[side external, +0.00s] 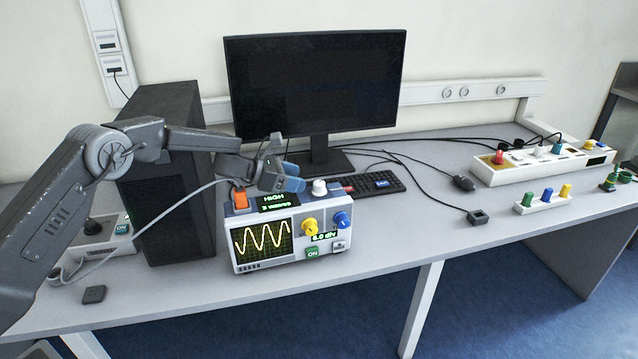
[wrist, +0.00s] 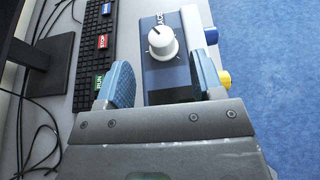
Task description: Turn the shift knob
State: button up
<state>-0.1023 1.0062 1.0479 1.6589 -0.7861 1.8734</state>
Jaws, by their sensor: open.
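The oscilloscope-like box (side external: 265,268) stands on the desk with a wave on its screen. A white knob (side external: 319,187) is on its top; it also shows in the wrist view (wrist: 162,42), with a dark pointer mark. A yellow knob (side external: 309,227) and a blue knob (side external: 342,220) are on its front. I cannot read which one is labelled shift. My gripper (side external: 287,177) is open and empty above the box, left of the white knob in the side view. In the wrist view the white knob lies ahead, between the lines of the blue fingertips (wrist: 163,80), apart from them.
An orange switch (side external: 240,199) and a small display (side external: 278,201) sit on the box top beside my gripper. A keyboard (side external: 372,184) and monitor (side external: 315,85) are behind, a black computer tower (side external: 165,190) to the left.

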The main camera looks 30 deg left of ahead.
aim_at(318, 183)
jog(key=shift+x, duration=3.6)
jog(key=shift+c, duration=0.2)
jog(key=c, duration=0.9)
jog(key=shift+d+r+n+t+y, duration=0.1)
jog(key=shift+n+t+y, duration=0.2)
jog(key=shift+n+t, duration=0.1)
jog(key=shift+n+t+y, duration=1)
jog(key=shift+n+y, duration=0.8)
jog(key=shift+y, duration=0.1)
jog(key=shift+n+t+y, duration=0.4)
jog(key=shift+n+y, duration=0.3)
jog(key=o, duration=0.9)
jog(key=shift+o, duration=0.2)
jog(key=shift+s, duration=0.1)
